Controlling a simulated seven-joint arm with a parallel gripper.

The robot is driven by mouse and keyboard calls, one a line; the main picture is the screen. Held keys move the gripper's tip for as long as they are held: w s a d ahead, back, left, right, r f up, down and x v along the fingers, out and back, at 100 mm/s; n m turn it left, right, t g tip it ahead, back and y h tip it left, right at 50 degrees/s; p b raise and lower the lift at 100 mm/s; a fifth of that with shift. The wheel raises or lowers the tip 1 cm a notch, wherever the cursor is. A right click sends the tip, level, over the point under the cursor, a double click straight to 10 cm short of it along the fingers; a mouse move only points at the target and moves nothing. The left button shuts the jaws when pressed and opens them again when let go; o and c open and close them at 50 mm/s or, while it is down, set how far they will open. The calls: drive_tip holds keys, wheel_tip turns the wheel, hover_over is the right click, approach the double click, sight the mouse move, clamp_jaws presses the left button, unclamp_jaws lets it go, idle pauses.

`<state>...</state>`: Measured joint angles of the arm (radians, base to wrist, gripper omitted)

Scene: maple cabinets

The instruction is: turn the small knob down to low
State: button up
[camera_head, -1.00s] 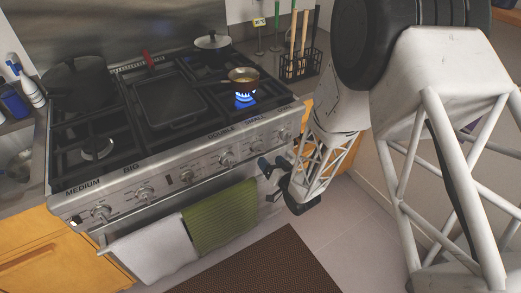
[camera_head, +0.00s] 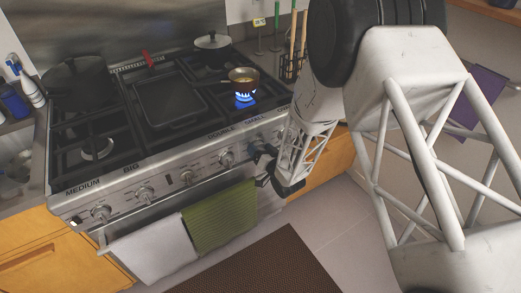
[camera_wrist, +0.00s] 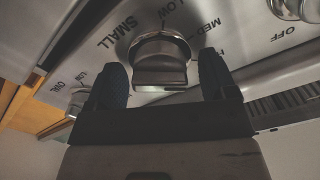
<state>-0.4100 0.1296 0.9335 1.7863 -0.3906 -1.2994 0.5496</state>
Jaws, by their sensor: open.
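The small knob (camera_wrist: 160,58) is a metal knob with a raised grip bar, marked SMALL, in the middle of the wrist view. The words LOW and MED stand beside it on the panel. My gripper (camera_wrist: 163,82) is open, with one dark finger on each side of the knob's grip bar. Gaps show between the fingers and the bar. In the head view my gripper (camera_head: 262,160) is at the right part of the stove's front panel and hides this knob.
Other knobs (camera_head: 145,193) line the front panel. A green towel (camera_head: 220,217) and a white towel (camera_head: 152,246) hang on the oven handle just below. A large pot (camera_head: 78,80) and a griddle (camera_head: 168,98) sit on the stove. The floor in front is clear, with a brown mat (camera_head: 262,265).

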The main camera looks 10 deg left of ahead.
drive_tip(key=shift+c, duration=0.4)
drive_tip(key=c, duration=0.8)
drive_tip(key=shift+c, duration=0.2)
drive_tip(key=shift+n, duration=0.4)
drive_tip(key=n, duration=1.2)
drive_tip(key=shift+n, duration=2.1)
